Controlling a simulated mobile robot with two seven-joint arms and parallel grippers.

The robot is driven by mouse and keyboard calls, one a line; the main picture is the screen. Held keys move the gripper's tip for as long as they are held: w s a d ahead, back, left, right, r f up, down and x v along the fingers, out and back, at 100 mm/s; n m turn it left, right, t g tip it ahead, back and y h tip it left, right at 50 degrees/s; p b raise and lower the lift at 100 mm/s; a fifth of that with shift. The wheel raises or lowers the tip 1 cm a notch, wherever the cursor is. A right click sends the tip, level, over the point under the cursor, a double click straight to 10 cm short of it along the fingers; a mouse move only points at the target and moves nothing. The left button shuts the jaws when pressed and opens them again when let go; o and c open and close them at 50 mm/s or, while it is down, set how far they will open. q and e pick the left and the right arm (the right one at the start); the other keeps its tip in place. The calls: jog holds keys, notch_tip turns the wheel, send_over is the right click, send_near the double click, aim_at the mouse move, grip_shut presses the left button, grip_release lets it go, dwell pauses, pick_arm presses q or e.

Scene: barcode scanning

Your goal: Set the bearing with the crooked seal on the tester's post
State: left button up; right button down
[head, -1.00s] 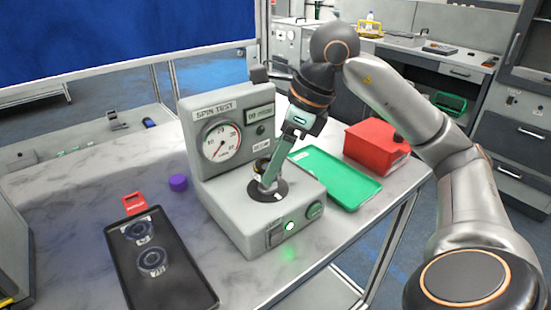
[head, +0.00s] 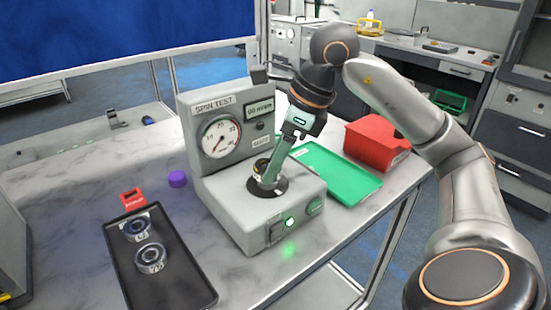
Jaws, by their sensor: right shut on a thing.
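The spin tester (head: 208,190) is a grey box with a dial, a small display and a lit green button. Its round dark base plate (head: 279,190) is on the lower front deck. My right gripper (head: 267,178) points down over this plate. It is shut on a bearing (head: 262,167), a dark ring partly hidden by the fingers, low over the plate. The post is hidden, and I cannot tell whether the bearing is around it. Two other bearings, one farther back (head: 136,229) and one nearer (head: 151,257), lie in the black tray (head: 180,285). Their seals are too small to judge. My left gripper is out of view.
A green tray (head: 340,175), which looks empty, lies right of the tester, with a red bin (head: 376,143) behind it. A purple cap (head: 177,179) and a red tag (head: 132,197) are on the marble table left of the tester. The table's front edge runs close to the tester.

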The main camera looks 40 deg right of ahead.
jog(key=shift+f, duration=0.2)
jog(key=shift+f+b, duration=0.35)
jog(key=shift+b, duration=0.05)
jog(key=c, duration=0.5)
grip_release()
jog(key=o, duration=0.5)
jog(key=shift+c, duration=0.2)
jog(key=shift+o, duration=0.2)
